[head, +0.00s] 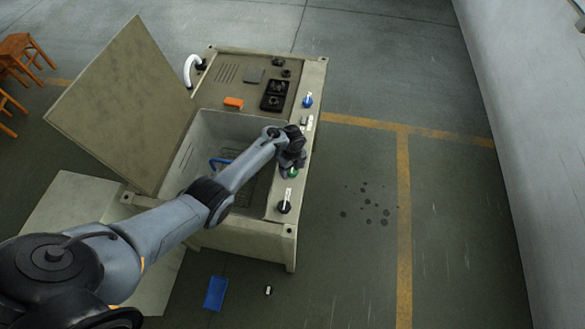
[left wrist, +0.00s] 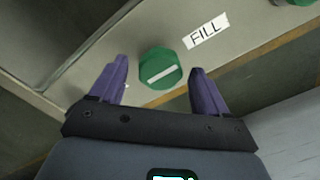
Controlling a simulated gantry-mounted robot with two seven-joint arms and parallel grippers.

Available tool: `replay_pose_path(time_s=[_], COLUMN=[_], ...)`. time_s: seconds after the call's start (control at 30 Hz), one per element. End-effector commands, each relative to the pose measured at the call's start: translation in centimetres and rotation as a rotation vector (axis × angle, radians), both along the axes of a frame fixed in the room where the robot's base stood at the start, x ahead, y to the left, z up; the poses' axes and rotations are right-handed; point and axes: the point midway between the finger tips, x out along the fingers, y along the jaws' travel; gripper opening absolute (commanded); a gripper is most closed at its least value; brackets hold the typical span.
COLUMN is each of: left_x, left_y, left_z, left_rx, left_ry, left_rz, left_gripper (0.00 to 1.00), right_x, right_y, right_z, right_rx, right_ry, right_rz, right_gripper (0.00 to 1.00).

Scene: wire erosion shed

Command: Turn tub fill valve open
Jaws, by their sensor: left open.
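The green fill valve knob (left wrist: 160,69) is on the machine's front panel, beside a white label reading FILL (left wrist: 206,31). A pale bar runs across the knob's face, slightly tilted in the left wrist view. In the head view, a bit of the green knob (head: 293,172) shows just below my left gripper (head: 291,162). In the left wrist view, my left gripper's two purple fingers (left wrist: 157,90) are open, one on either side of the knob, with visible gaps. The tub (head: 215,135) is open, its lid (head: 125,110) raised. My right gripper is not in view.
A blue knob (head: 308,100) and a black knob (head: 284,207) are on the same panel edge. An orange block (head: 233,102) lies on the machine top. A blue tray (head: 215,293) is on the floor.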

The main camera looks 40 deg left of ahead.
Motion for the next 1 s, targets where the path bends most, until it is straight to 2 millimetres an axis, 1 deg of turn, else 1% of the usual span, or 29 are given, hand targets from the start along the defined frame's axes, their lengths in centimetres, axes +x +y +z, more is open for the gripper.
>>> replay_pose_path(time_s=[0.07, 0.4, 0.43, 0.77, 1.0], left_x=[-0.01, -0.01, -0.01, -0.02, 0.01], left_y=[-0.02, -0.02, -0.02, -0.03, -0.04], left_z=[0.01, 0.02, 0.01, 0.09, 0.18], left_rx=[0.000, 0.000, 0.000, -0.001, -0.002], left_ry=[0.000, 0.001, 0.001, 0.001, 0.002], left_rz=[0.000, 0.000, 0.000, 0.047, 0.188], left_gripper=[0.76, 0.24, 0.20, 0.20, 0.20], right_x=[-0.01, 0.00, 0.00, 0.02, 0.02], right_y=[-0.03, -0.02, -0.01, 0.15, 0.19], right_z=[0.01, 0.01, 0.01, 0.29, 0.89], right_rx=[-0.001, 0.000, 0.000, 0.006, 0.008], right_ry=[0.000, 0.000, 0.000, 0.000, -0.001], right_rz=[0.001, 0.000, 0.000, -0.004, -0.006], right_gripper=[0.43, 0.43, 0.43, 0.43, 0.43])
